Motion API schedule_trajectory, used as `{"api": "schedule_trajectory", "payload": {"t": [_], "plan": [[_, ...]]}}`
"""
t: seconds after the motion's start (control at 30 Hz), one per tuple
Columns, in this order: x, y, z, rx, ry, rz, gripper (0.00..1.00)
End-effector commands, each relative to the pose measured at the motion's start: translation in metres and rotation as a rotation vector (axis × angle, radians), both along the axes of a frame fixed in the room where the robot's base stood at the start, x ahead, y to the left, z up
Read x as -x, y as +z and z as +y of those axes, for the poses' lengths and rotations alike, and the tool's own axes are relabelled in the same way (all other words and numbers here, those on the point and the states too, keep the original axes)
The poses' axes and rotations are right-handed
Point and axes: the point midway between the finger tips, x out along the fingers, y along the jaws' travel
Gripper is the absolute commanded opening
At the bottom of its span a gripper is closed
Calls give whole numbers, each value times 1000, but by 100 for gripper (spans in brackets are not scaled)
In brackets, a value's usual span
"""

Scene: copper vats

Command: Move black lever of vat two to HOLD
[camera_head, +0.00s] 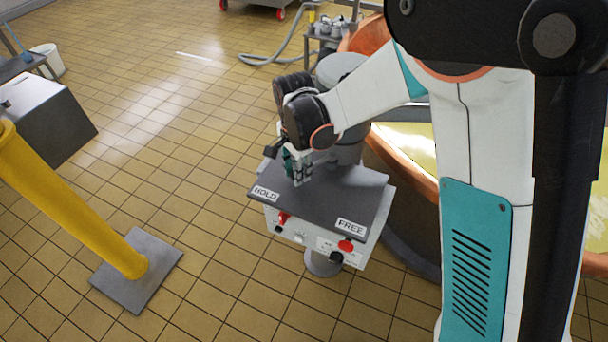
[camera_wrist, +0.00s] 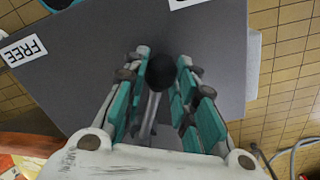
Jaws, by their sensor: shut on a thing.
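The control box has a dark grey top (camera_head: 345,190) with a HOLD label (camera_head: 265,193) at its left and a FREE label (camera_head: 351,227) at its front right. My gripper (camera_head: 301,181) is over the top's left part, behind the HOLD label. In the wrist view my gripper (camera_wrist: 166,90) is shut on the black lever, whose round black knob (camera_wrist: 189,78) and grey stem show between the fingers. The FREE label (camera_wrist: 25,50) is at the left there, and a cut-off white label is at the top edge. In the head view the lever is hidden by my gripper.
The box front carries a red switch (camera_head: 283,218), a red button (camera_head: 345,246) and a black knob (camera_head: 336,258). A copper vat (camera_head: 398,165) stands close on the right. A yellow post (camera_head: 70,205) stands at the left. Tiled floor lies open between post and box.

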Motion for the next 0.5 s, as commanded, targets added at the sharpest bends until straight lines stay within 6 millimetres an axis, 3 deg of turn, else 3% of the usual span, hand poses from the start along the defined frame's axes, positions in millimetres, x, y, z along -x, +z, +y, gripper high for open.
{"api": "schedule_trajectory", "payload": {"t": [0.5], "plan": [[-11,0,9,-1,-114,0,0]]}}
